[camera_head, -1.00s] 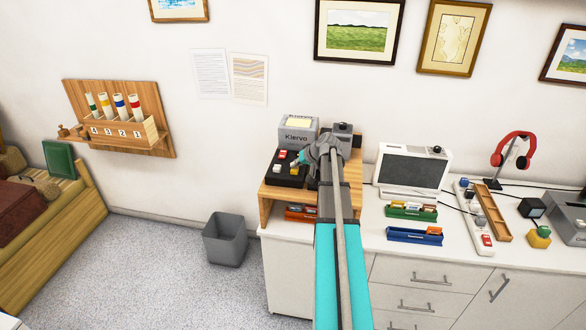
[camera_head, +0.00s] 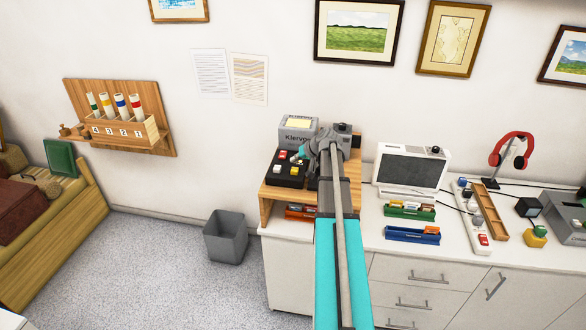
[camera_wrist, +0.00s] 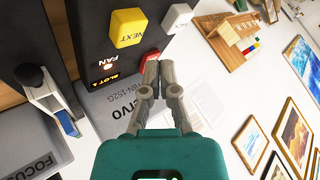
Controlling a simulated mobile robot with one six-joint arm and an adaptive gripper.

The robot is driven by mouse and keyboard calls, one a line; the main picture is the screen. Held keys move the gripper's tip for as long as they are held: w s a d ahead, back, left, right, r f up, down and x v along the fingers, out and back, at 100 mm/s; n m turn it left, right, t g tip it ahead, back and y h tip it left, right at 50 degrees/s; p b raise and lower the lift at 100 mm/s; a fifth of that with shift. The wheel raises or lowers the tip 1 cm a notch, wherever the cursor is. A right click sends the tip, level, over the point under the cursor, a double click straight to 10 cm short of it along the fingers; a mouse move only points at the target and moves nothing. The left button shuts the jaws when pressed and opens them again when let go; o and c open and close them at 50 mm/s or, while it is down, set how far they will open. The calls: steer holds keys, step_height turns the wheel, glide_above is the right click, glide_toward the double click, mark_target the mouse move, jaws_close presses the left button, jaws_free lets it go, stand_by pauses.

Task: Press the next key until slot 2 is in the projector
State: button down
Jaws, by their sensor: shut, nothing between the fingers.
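The yellow NEXT key (camera_wrist: 128,27) stands on the black key box in the wrist view. A small dark display (camera_wrist: 104,76) beside it shows SLOT 1 in amber. The grey Kiervo projector (camera_head: 297,133) stands behind the black key box (camera_head: 288,181) in the head view. My gripper (camera_wrist: 159,68) is shut and empty.
A white key (camera_wrist: 177,17) lies to the right of the yellow key in the wrist view. A wooden stand (camera_head: 268,194) bears the box and projector. A white-framed screen (camera_head: 411,170) is to the right. A grey bin (camera_head: 226,238) stands on the floor.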

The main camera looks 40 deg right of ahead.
mark_target(293, 171)
steer(key=shift+r+p, duration=1.45)
steer(key=shift+r, duration=0.3)
steer(key=shift+a+f, duration=0.15)
steer(key=shift+a, duration=0.4)
steer(key=s+a+f+n+g, duration=0.1)
steer(key=a+f+n+g, duration=0.1)
steer(key=a, duration=1)
steer(key=s+a+f+n+g, duration=0.1)
steer(key=s+a+f+g, duration=0.15)
steer(key=a, duration=0.95)
steer(key=s+a+f+n+g+h, duration=0.1)
steer(key=s+a+g, duration=0.1)
steer(key=s+a, duration=0.4)
steer(key=s+a+f+n+g+h+b, duration=0.1)
steer(key=s+a+g, duration=0.1)
steer(key=s+a, duration=0.5)
steer(key=a, duration=0.6)
steer(key=shift+n+h, duration=0.3)
steer(key=shift+n, duration=0.1)
steer(key=shift+w, duration=0.1)
steer(key=shift+d, duration=0.15)
